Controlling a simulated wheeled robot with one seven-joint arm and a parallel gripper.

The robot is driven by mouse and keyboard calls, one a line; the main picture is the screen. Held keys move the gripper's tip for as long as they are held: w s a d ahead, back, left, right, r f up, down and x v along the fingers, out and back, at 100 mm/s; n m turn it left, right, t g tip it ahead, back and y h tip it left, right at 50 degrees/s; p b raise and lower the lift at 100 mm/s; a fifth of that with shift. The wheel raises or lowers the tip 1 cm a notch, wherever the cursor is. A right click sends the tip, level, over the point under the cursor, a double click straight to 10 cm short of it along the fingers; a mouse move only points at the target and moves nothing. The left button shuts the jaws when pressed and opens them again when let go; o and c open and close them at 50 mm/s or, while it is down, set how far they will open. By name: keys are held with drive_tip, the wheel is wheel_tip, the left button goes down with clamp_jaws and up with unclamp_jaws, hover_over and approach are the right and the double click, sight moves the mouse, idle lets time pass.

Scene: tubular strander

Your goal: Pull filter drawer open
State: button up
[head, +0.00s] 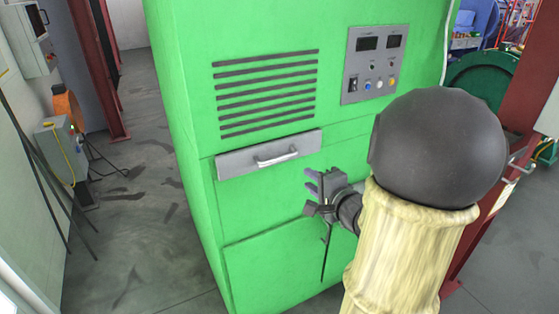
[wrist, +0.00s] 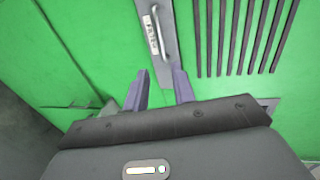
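The filter drawer (head: 235,164) has a grey front set in the green cabinet below the vent slots. Its light bar handle (head: 276,158) runs along the front. The drawer front looks about level with the cabinet face. In the wrist view the drawer front (wrist: 146,10) carries a white label, and the handle (wrist: 170,35) lies ahead of the fingertips. My gripper (head: 308,180) is to the right of and below the handle, apart from it. In the wrist view my gripper (wrist: 160,76) has its two fingers spread with nothing between them.
The green cabinet (head: 275,255) fills the middle. A control panel (head: 374,62) with buttons is at its upper right. A red post (head: 530,75) stands at the right. Open floor (head: 135,230) lies left of the cabinet, with a grey box (head: 60,150) near the wall.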

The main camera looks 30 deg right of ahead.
sight(280, 159)
drive_tip(key=shift+w, duration=0.1)
drive_tip(key=p+x, duration=0.8)
drive_tip(key=x, duration=0.9)
drive_tip(key=shift+w+f+p, duration=0.1)
drive_tip(key=shift+w+p, duration=0.05)
drive_tip(key=shift+p, duration=0.15)
clamp_jaws()
